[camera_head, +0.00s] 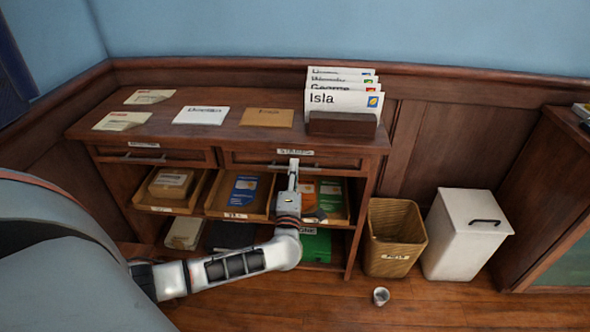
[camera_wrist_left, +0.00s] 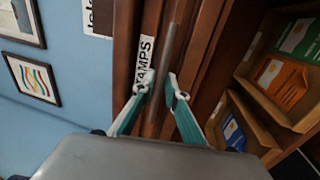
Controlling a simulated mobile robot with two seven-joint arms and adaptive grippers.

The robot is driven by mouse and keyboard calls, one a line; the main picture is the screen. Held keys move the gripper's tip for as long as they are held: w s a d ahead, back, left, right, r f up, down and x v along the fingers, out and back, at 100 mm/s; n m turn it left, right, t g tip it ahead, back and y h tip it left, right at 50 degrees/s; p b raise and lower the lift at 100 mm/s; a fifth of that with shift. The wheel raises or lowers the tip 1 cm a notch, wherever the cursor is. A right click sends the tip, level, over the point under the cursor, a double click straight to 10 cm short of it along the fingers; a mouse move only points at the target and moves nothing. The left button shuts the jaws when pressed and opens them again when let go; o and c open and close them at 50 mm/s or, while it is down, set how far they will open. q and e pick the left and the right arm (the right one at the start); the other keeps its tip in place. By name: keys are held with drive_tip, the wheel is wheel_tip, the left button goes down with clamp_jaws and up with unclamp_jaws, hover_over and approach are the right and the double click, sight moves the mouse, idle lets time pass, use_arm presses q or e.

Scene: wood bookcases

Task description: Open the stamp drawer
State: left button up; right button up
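The stamp drawer (camera_head: 245,159) is the right one of two drawers under the cabinet top, and its front looks flush and closed. Its white label (camera_head: 295,152) reads "...AMPS" in the left wrist view (camera_wrist_left: 144,62). A metal bar handle (camera_wrist_left: 168,45) runs along the drawer front. My left gripper (camera_head: 293,166) is at the handle; in the left wrist view its teal fingers (camera_wrist_left: 157,87) are apart, one on each side of the bar. I cannot tell whether they touch it. My right gripper is not in view.
Letters and a card holder (camera_head: 342,124) stand on the cabinet top. Open trays (camera_head: 236,214) sit below the drawers.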

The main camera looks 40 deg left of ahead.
use_arm(q)
drive_tip(key=shift+w+a+r, duration=0.1)
drive_tip(key=shift+w+a, duration=0.05)
drive_tip(key=shift+w, duration=0.05)
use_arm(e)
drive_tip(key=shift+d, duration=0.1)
use_arm(q)
clamp_jaws()
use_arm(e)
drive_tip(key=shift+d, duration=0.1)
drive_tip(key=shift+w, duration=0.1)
use_arm(q)
drive_tip(key=r+p+v, duration=0.2)
drive_tip(key=p+v, duration=0.1)
drive_tip(key=v, duration=0.9)
drive_tip(key=s+r+p+v, duration=0.1)
drive_tip(key=r+p+v, duration=0.1)
drive_tip(key=v, duration=1)
drive_tip(key=shift+r+p, duration=0.4)
drive_tip(key=shift+p, duration=0.35)
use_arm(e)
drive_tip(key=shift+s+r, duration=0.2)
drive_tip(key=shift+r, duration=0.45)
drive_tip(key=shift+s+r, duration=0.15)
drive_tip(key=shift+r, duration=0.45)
use_arm(q)
drive_tip(key=shift+w, duration=0.1)
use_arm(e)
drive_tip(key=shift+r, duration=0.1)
